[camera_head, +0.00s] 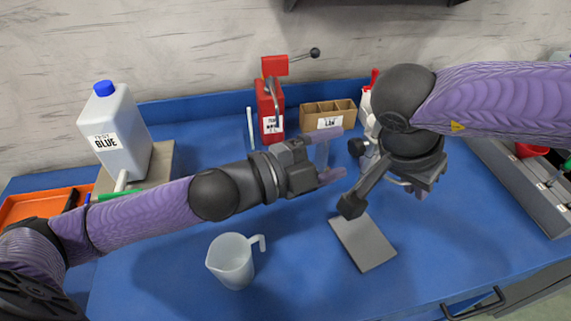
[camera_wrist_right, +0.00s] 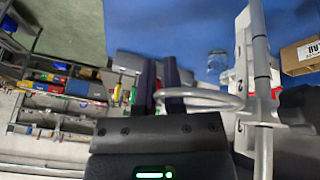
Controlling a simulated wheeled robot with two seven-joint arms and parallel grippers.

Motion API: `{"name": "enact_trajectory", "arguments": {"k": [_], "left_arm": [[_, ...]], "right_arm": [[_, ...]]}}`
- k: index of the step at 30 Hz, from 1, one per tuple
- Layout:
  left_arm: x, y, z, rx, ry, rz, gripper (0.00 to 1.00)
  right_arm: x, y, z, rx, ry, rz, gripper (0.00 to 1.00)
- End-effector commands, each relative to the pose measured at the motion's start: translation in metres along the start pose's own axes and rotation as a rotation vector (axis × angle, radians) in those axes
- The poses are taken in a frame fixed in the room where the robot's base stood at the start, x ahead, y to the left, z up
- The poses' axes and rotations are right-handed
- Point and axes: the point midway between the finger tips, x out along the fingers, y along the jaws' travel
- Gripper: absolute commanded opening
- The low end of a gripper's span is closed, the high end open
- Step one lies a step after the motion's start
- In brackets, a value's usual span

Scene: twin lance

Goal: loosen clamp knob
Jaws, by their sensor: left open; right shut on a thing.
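A dark clamp knob (camera_head: 356,147) sits on the left side of a pale stand (camera_head: 370,163) in the head view. The right wrist view shows a dark knob (camera_wrist_right: 300,105) beside an upright metal rod (camera_wrist_right: 262,60). A thin metal ring (camera_wrist_right: 215,93) reaches left from the rod. My right gripper (camera_wrist_right: 160,85) is shut on the ring where it passes between the fingers; the exact contact is hard to see. In the head view my right gripper (camera_head: 422,188) is partly hidden by its arm. My left gripper (camera_head: 336,155) is open and empty, left of the knob and apart from it.
A clear cylinder (camera_head: 321,156) stands behind my left gripper. A wooden box (camera_head: 340,110) and a red device (camera_head: 270,105) stand at the back. A pitcher (camera_head: 232,262) and a grey plate (camera_head: 362,242) are in front. A white jug (camera_head: 117,130) is left.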

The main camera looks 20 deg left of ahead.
Motion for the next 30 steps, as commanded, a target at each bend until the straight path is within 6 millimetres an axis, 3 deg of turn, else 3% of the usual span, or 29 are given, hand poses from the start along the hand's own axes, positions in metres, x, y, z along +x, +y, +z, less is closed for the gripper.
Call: {"name": "enact_trajectory", "arguments": {"k": [6,15,30], "left_arm": [[-0.045,0.002,0.001,-0.005,-0.003,0.003,0.79],[-0.084,0.001,0.0,-0.004,0.0,0.001,0.79],[-0.093,0.0,0.0,0.001,0.0,0.001,0.79]], "right_arm": [[0.0,0.0,0.0,0.0,0.0,-0.001,0.0],[0.0,0.0,0.0,0.001,0.0,-0.001,0.0],[0.0,0.0,0.0,0.001,0.001,-0.001,0.0]]}}
